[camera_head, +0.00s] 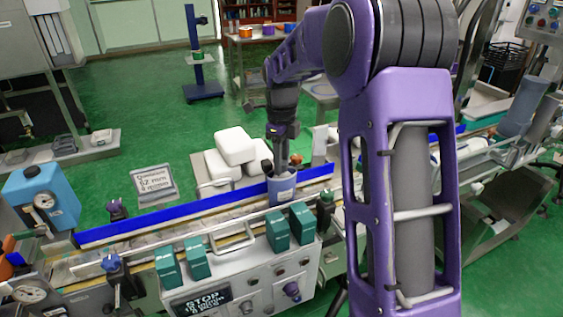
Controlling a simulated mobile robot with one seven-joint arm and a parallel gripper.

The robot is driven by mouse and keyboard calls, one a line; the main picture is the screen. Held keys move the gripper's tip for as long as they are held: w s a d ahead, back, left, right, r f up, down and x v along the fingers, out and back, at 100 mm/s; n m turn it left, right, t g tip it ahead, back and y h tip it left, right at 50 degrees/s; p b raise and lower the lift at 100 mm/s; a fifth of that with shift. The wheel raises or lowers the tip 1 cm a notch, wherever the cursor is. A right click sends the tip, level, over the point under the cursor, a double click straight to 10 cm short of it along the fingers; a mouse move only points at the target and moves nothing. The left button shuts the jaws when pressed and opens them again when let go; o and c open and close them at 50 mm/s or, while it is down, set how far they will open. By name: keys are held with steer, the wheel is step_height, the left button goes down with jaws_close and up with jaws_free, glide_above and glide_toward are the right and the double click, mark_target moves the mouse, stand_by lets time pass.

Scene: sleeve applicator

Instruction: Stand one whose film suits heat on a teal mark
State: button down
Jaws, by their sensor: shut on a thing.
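My gripper (281,168) reaches down over the conveyor of the machine and is shut on a pale blue-grey cup-like container (281,189). The container looks upright, at the blue rail. Whether its base touches the belt cannot be told. Any print on its film is too small to read. No mark that is clearly teal can be made out on a surface. A round table (322,103) behind the arm carries a blue ring outline, partly hidden by my arm.
Teal blocks (278,230) stand along the machine's front edge above a STOP panel (203,301). White rounded blocks (235,146) lie behind the rail. A sign (153,182) stands left of them. A back table (262,38) holds coloured containers. Green floor is open at back left.

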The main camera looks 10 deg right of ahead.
steer(key=c, duration=0.6)
jaws_free()
step_height(320, 180, up, 12)
steer(key=shift+r+p, duration=0.1)
steer(key=shift+p, duration=0.6)
